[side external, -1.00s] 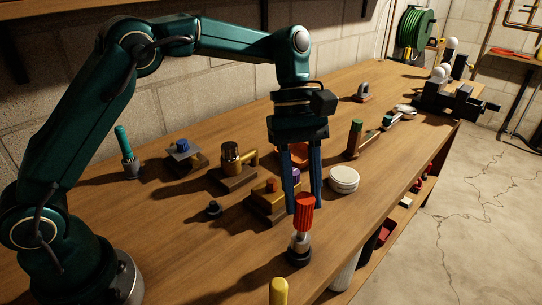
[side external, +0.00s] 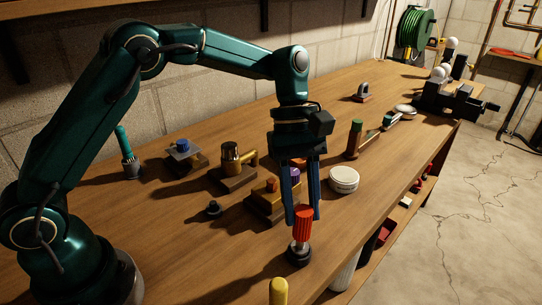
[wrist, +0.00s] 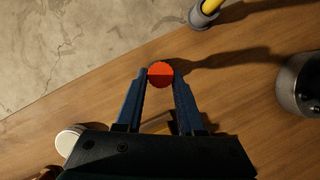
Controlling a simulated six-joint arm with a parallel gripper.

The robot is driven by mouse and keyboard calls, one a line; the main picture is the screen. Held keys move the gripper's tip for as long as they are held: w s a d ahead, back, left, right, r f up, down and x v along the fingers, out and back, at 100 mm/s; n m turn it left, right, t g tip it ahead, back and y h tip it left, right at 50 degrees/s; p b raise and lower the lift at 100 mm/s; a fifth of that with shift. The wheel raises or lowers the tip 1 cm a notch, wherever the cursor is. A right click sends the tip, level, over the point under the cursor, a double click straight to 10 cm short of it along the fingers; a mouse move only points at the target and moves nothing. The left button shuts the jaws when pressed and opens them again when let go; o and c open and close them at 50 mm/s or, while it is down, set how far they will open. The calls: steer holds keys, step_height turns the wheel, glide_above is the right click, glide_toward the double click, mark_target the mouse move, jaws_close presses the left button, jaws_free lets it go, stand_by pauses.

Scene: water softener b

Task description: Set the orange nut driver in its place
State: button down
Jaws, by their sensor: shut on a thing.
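The orange nut driver (side external: 304,220) is upright, its ribbed red-orange handle between the two blue fingers of my gripper (side external: 303,219). A short piece of its silver shaft shows below the handle, above a dark round holder (side external: 299,257) on the bench. The shaft's lower end appears to be inside the holder; its depth is hidden. In the wrist view the handle's round top (wrist: 160,74) sits between the fingertips (wrist: 160,78), which are shut on it, and hides the holder beneath.
A yellow-handled tool (side external: 278,291) stands close in front; its grey holder (wrist: 203,16) shows in the wrist view. A white round tin (side external: 343,180) and a brass-and-wood block (side external: 268,203) are beside the gripper. The bench's front edge is to the right.

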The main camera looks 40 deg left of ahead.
steer(key=shift+f, duration=0.2)
steer(key=shift+c, duration=2.2)
jaws_free()
steer(key=v, duration=0.5)
steer(key=shift+r, duration=0.1)
